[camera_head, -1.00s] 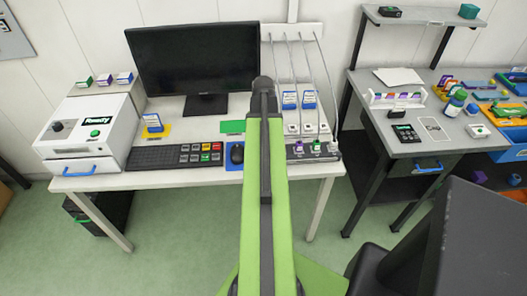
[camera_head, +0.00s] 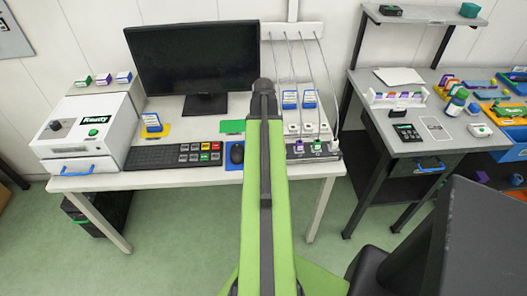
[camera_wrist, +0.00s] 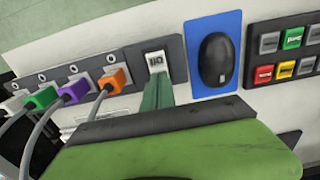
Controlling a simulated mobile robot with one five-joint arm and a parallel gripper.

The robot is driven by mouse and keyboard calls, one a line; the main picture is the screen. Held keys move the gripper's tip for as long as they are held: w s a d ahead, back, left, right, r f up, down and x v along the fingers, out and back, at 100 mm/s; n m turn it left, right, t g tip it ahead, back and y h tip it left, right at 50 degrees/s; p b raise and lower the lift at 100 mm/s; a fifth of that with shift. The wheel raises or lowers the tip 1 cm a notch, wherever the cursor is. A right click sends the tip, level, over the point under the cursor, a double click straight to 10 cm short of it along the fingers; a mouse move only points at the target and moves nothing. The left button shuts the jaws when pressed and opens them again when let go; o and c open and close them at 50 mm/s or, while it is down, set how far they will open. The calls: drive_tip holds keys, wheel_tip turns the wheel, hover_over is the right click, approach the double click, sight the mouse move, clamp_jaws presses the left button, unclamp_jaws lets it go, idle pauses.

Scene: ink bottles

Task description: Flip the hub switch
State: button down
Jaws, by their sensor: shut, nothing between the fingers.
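The dark grey hub strip (camera_wrist: 88,76) lies on the desk in the wrist view. A white rocker switch (camera_wrist: 156,60) marked I/O sits at its right end. White, green, purple and orange plugs stand along the rest of the strip. My gripper (camera_wrist: 156,88) is shut and empty, with its green fingertips just below the switch in the picture; I cannot tell whether they touch it. In the head view, the hub (camera_head: 312,150) shows at the desk's front right, and my arm covers its left end, switch included.
A black mouse (camera_wrist: 215,58) on a blue mat (camera_wrist: 230,25) lies right of the hub in the wrist view. A button keyboard (camera_wrist: 288,50) is beyond it. Cables run from the plugs. A monitor (camera_head: 192,60) stands at the back, and a second table (camera_head: 440,150) is to the right.

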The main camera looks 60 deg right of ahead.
drive_tip(key=shift+f, duration=0.1)
wheel_tip(320, 180, up, 7)
drive_tip(key=p, duration=0.7)
idle(0.4)
